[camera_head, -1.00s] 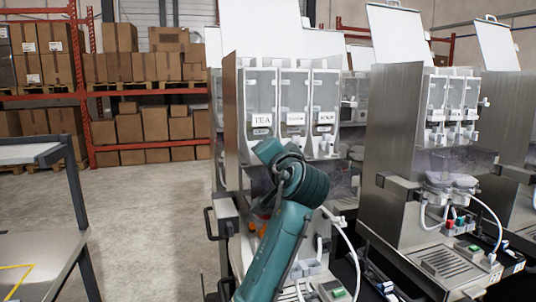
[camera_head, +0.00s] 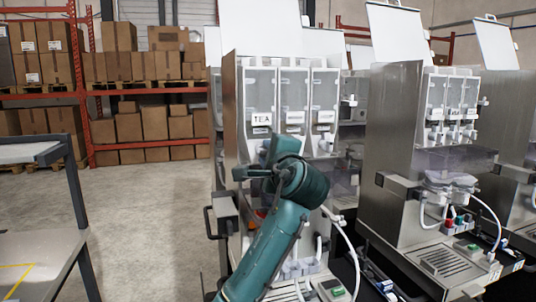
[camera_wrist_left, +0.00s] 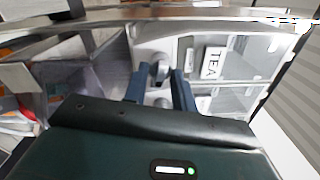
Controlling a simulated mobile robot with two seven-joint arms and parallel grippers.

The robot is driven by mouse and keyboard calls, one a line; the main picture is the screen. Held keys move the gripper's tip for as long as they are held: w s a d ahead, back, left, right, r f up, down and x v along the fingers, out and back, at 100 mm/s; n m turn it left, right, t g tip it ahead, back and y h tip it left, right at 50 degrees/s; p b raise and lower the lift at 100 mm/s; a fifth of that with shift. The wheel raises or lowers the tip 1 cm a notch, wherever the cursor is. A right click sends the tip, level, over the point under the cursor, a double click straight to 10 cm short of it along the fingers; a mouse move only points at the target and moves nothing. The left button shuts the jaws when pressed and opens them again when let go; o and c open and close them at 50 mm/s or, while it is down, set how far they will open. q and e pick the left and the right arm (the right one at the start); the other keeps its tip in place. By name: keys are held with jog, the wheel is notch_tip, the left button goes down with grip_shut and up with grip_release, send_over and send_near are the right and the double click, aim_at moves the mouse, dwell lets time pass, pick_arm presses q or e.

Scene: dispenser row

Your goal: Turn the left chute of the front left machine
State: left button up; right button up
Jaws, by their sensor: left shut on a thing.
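The front left machine (camera_head: 229,125) is a steel dispenser with three clear canisters, the left one labelled TEA (camera_head: 261,120). The TEA label also shows in the left wrist view (camera_wrist_left: 212,62). My left gripper (camera_wrist_left: 160,75) has its two dark blue fingers on either side of the pale left chute (camera_wrist_left: 159,70) below the TEA canister and is shut on it. In the head view my left wrist covers the chute and the fingertips, so the chute's angle is hard to tell. My right gripper is not in view.
A second steel machine (camera_head: 390,150) with three canisters stands to the right. White hoses and a drip tray (camera_head: 440,262) are low in front of it. A metal table (camera_head: 35,245) is at the left. Shelves with cardboard boxes (camera_head: 155,123) stand behind open floor.

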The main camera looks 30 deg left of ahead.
pick_arm(q)
jog(key=shift+m, duration=1.6)
jog(key=o, duration=0.6)
jog(key=shift+o, duration=0.2)
jog(key=b+v, duration=0.2)
jog(key=v, duration=1.1)
jog(key=shift+b, duration=0.4)
jog(key=shift+d+f, duration=0.1)
